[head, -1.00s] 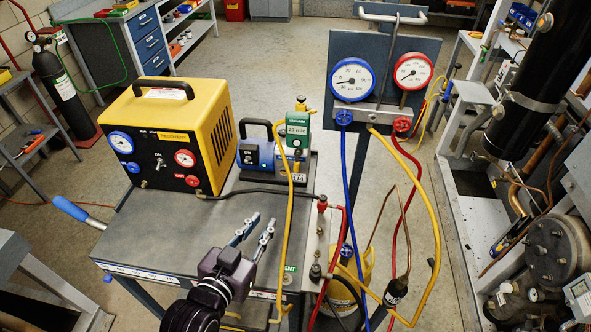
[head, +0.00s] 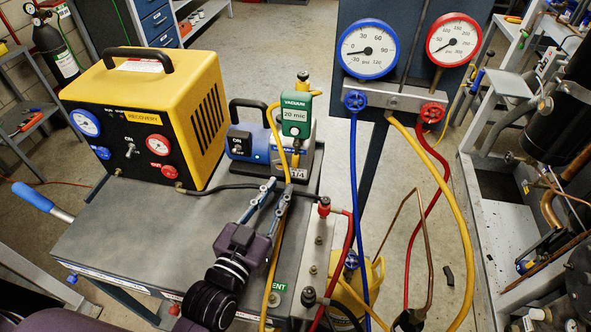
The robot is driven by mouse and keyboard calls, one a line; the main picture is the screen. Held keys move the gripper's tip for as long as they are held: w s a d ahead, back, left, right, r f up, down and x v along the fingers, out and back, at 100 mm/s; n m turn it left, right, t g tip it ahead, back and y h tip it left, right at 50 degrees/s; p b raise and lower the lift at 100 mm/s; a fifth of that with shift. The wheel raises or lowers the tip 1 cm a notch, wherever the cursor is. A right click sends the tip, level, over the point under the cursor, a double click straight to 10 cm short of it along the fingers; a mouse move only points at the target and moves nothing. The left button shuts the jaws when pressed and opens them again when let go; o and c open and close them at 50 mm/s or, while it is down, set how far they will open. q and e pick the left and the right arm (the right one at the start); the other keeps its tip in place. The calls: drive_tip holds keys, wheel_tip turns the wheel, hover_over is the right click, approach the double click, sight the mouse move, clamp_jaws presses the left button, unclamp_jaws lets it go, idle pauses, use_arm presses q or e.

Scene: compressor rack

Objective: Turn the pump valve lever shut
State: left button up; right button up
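The blue vacuum pump (head: 250,140) stands at the back right of the grey cart top. A green vacuum gauge (head: 296,115) reading "20 mic" sits at its right, with a small yellow fitting (head: 303,79) above it. I cannot clearly pick out the pump valve lever. A yellow hose (head: 272,262) runs from beside the gauge down across the cart. My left gripper (head: 275,191) is open, in front of the pump. Its fingers point toward the pump, with the right fingertip close to the yellow hose; contact cannot be told. My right gripper is not in view.
A yellow recovery machine (head: 150,120) stands left of the pump. A red-topped valve (head: 324,205) with a red hose is right of my fingers. The gauge manifold (head: 393,96) hangs behind, its blue hose (head: 354,200) dropping down. The cart's left top (head: 130,235) is clear.

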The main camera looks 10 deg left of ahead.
sight(294, 164)
use_arm(q)
drive_tip(key=w, duration=0.2)
drive_tip(key=w+d, duration=0.1)
drive_tip(key=w, duration=0.2)
drive_tip(key=w+p, duration=0.1)
drive_tip(key=w, duration=0.1)
drive_tip(key=shift+w+d, duration=0.25)
drive_tip(key=shift+w, duration=0.05)
clamp_jaws()
